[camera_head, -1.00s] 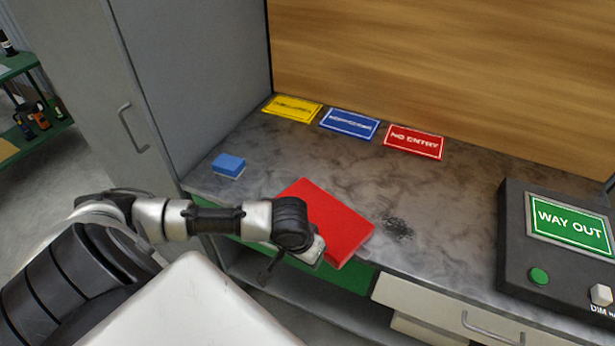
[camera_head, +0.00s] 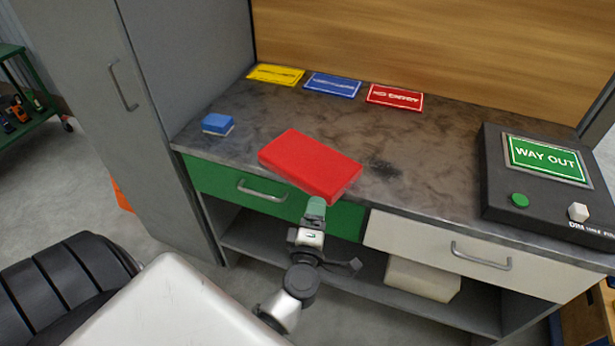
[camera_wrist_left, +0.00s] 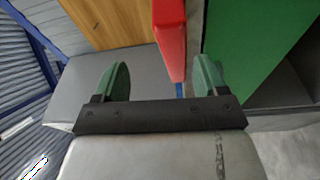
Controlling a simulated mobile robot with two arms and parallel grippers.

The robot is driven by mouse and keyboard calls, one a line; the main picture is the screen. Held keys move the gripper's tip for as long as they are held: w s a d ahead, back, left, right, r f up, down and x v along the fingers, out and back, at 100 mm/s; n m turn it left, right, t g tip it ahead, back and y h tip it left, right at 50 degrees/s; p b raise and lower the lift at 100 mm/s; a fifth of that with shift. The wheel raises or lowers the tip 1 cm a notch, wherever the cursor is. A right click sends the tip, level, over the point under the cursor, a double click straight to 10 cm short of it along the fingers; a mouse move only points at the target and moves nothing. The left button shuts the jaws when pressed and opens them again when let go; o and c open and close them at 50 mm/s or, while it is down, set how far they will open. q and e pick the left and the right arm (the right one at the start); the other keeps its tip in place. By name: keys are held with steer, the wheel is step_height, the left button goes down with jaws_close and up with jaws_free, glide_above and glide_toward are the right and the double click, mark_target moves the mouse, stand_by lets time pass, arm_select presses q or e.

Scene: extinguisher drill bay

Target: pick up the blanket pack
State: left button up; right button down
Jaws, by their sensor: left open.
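The blanket pack, which I take to be the flat red block (camera_head: 308,163), lies on the dark worktop at its front edge, its near right corner at or slightly over the edge. My left gripper (camera_head: 316,207) is just in front of that corner, before the green drawer. In the left wrist view the gripper (camera_wrist_left: 162,78) is open and its green fingers are apart. The red pack (camera_wrist_left: 170,38) shows between and beyond them; nothing is held. My right gripper is not in view.
The grey worktop (camera_head: 430,170) carries a blue block (camera_head: 218,124) at left, yellow (camera_head: 275,74), blue (camera_head: 332,85) and red (camera_head: 395,97) signs at the back, and a WAY OUT box (camera_head: 545,180) at right. Green (camera_head: 215,180) and white (camera_head: 480,250) drawers are below. A tall cabinet (camera_head: 165,110) stands left.

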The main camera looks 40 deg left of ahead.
mark_target(303, 187)
arm_select(q)
steer(key=w+a+n, duration=0.1)
steer(key=w+a+g+y, duration=0.1)
steer(key=a, duration=0.1)
steer(key=w+a+f+n+g+y, duration=0.1)
steer(key=a, duration=0.1)
steer(key=shift+f+n+p, duration=0.1)
steer(key=shift+n+p, duration=0.2)
steer(key=x, duration=0.5)
steer(key=shift+a, duration=0.35)
steer(key=shift+s, duration=0.1)
steer(key=shift+c, duration=0.9)
jaws_close()
